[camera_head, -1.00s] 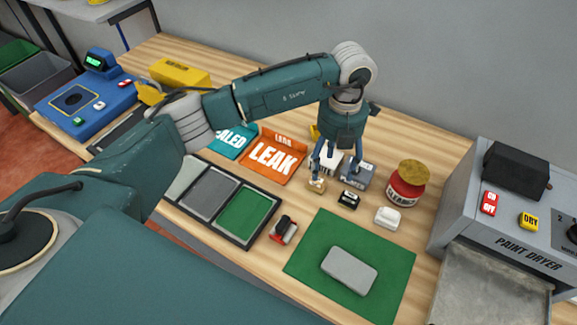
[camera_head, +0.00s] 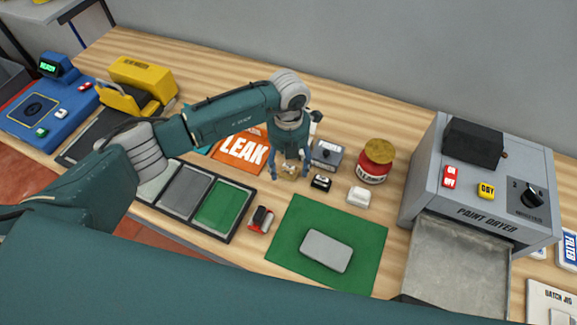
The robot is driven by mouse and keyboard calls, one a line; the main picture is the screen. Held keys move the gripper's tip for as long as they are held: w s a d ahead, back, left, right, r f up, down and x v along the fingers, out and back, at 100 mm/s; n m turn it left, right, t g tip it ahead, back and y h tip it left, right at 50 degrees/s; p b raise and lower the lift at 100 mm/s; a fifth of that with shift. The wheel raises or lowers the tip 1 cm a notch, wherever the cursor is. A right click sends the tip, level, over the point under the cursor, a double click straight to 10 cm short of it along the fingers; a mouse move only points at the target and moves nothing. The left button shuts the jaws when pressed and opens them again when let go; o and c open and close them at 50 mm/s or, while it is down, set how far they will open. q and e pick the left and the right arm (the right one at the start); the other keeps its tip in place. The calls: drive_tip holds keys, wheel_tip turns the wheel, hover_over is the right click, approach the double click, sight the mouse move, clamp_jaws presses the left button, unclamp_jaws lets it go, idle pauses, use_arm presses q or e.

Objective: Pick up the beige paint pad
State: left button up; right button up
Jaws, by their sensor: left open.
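The small beige paint pad (camera_head: 288,171) sits on the wooden table, left of a black pad (camera_head: 320,182) and a white pad (camera_head: 358,197). My left gripper (camera_head: 289,177) points down over the beige pad. It is open, with one finger on each side of the pad and the tips low near the table. I cannot tell whether the fingers touch it. A red and black pad (camera_head: 261,219) lies nearer, beside the tray of colored panels (camera_head: 222,204). My right gripper is not in view.
A green mat (camera_head: 287,265) with a grey block (camera_head: 326,251) lies in front. A red jar (camera_head: 374,165) and a grey box (camera_head: 327,154) stand close behind. The paint dryer (camera_head: 472,190) is at right.

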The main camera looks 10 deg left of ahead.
sight(289, 166)
use_arm(q)
drive_tip(key=shift+f, duration=0.8)
drive_tip(key=shift+c, duration=1)
drive_tip(key=c, duration=1)
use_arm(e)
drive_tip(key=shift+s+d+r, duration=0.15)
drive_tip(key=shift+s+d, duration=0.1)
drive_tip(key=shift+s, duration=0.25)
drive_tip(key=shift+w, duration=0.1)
use_arm(q)
drive_tip(key=shift+w+r, duration=0.1)
drive_tip(key=shift+r, duration=0.45)
wheel_tip(289, 166, up, 19)
drive_tip(key=b, duration=0.4)
drive_tip(key=shift+b, duration=0.35)
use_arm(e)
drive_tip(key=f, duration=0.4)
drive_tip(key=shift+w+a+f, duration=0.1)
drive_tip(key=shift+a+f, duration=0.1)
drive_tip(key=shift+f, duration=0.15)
